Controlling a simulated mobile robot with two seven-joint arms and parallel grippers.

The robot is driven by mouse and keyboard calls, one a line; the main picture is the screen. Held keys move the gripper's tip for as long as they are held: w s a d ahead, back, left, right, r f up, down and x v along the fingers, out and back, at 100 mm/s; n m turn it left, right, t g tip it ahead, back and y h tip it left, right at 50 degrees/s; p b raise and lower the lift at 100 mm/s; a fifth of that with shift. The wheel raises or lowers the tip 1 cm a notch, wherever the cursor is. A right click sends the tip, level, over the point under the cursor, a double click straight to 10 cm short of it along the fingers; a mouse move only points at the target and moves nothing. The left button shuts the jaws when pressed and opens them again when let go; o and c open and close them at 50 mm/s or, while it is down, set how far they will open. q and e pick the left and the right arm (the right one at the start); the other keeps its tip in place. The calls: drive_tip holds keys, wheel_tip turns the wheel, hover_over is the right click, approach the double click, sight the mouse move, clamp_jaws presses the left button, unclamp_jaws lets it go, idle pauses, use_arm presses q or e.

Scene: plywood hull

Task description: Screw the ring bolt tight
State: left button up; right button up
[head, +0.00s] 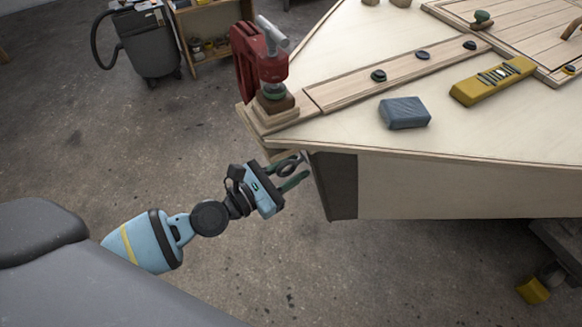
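The ring bolt (289,167) shows as a small dark ring at the near left corner of the plywood hull (450,186), just below the deck edge. A short light piece beside it reaches toward the hull. How far the bolt is screwed in is too small to tell. My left gripper (301,167) comes in from the lower left with its green fingers pointing at the hull's end. The fingers stand apart, with the ring between them. The ring overlaps the upper finger in the picture, and a gap shows to the lower one. My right gripper is not in view.
A red clamp (258,62) stands on the deck corner above my gripper. A grey-blue block (404,113) and a yellow tool (493,81) lie on the deck. A shop vacuum (147,40) and shelf (208,30) stand behind. The floor at left is clear.

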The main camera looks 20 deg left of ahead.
use_arm(q)
drive_tip(key=shift+c, duration=0.4)
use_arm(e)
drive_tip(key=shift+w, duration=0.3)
use_arm(q)
clamp_jaws()
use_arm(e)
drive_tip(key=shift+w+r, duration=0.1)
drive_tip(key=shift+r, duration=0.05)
use_arm(q)
drive_tip(key=shift+f+m, duration=0.1)
drive_tip(key=shift+m, duration=0.2)
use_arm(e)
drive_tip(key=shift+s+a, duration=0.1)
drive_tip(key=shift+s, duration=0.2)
